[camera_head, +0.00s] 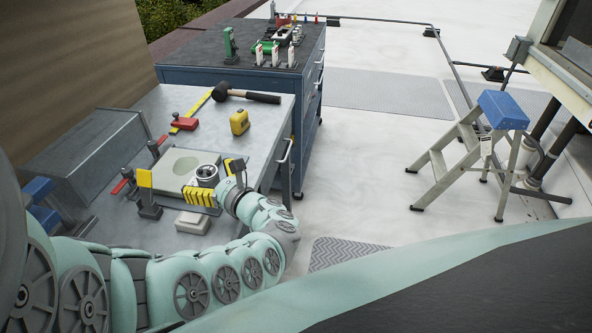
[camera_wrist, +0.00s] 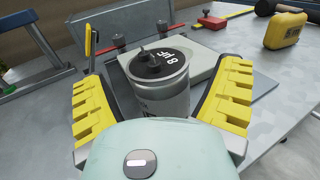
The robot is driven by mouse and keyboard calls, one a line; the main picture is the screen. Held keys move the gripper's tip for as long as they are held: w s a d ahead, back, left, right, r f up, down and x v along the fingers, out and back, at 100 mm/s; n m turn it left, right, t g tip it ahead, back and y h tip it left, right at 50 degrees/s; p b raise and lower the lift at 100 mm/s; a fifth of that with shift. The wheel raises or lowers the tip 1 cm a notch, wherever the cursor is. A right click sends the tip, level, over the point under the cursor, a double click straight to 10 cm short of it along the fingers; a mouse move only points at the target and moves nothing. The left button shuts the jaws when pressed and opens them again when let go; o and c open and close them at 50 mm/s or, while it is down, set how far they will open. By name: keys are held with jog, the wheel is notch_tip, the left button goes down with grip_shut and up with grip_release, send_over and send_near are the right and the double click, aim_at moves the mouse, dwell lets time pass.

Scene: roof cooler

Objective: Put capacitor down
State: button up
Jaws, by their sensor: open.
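The capacitor (camera_wrist: 163,85) is a silver can with a dark top marked with white characters. It stands upright between the yellow-padded fingers of my gripper (camera_wrist: 165,100) in the wrist view. A gap shows between the can and each finger, so my gripper is open around it. In the head view the capacitor (camera_head: 206,175) shows at the front right part of a pale square block (camera_head: 178,168) on the metal table. My gripper (camera_head: 203,190) is beside it there. The capacitor's lower end is hidden by my gripper, so its exact contact cannot be seen.
A yellow tape measure (camera_head: 239,122), a black mallet (camera_head: 250,96), a red clamp (camera_head: 184,124) and a small white block (camera_head: 192,222) lie on the metal table (camera_head: 268,150). A blue tool cabinet (camera_head: 310,95) stands behind. A step stool (camera_head: 470,140) is at the right.

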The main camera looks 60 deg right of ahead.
jog(key=shift+w+d, duration=0.25)
jog(key=shift+w, duration=0.25)
jog(key=shift+w+a+p, duration=0.1)
jog(key=shift+w+p, duration=0.35)
jog(key=c, duration=1.5)
grip_shut()
jog(key=shift+r, duration=0.2)
